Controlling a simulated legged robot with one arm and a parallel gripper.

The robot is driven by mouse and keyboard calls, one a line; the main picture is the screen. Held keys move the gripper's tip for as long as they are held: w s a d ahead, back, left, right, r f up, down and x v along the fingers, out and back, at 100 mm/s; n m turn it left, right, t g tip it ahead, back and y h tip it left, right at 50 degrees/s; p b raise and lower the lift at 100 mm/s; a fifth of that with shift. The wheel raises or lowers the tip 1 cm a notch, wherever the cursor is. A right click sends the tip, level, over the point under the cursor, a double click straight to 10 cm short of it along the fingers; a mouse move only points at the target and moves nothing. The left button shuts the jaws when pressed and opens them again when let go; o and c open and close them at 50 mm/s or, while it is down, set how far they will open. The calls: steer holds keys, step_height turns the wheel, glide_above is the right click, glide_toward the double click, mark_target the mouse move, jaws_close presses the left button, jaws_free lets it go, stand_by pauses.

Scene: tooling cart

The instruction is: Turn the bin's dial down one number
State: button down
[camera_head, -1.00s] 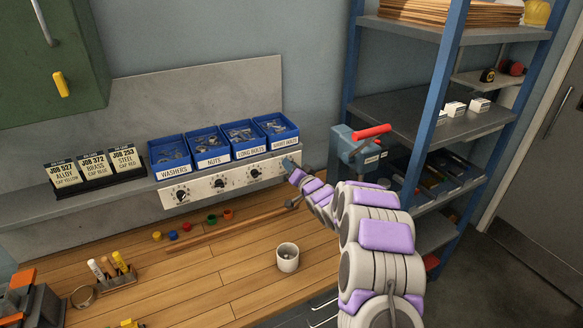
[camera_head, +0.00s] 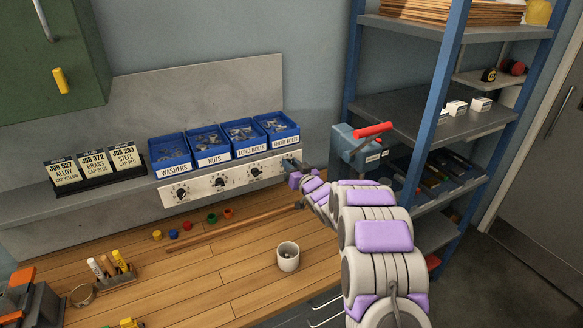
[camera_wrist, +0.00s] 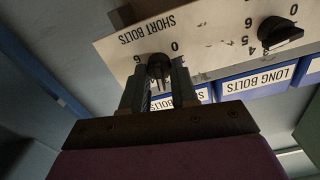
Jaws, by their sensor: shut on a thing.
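The white dial panel (camera_head: 238,178) runs along the shelf front below the blue bins. The short bolts dial (camera_wrist: 158,66) is a dark round knob under the SHORT BOLTS label, which appears upside down in the wrist view. My gripper (camera_wrist: 158,82) is shut on this knob, one finger on each side. In the head view my gripper (camera_head: 290,168) is at the panel's right end, below the short bolts bin (camera_head: 281,141), and it hides that dial. The fingers cover part of the short bolts scale, and I cannot read its setting.
The long bolts dial (camera_wrist: 279,33) is close beside my gripper. The nuts dial (camera_head: 220,182) and washers dial (camera_head: 180,193) are further left. A blue-grey vise-like tool with a red handle (camera_head: 371,130) stands right of my wrist. A white cup (camera_head: 288,257) stands on the bench.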

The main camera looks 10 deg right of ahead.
steer(key=shift+f+n, duration=0.2)
steer(key=shift+n, duration=0.7)
steer(key=c, duration=0.9)
jaws_free()
steer(key=shift+r, duration=0.15)
steer(key=shift+s, duration=0.1)
steer(key=p+v, duration=0.1)
steer(key=v, duration=1.6)
steer(key=shift+d, duration=0.1)
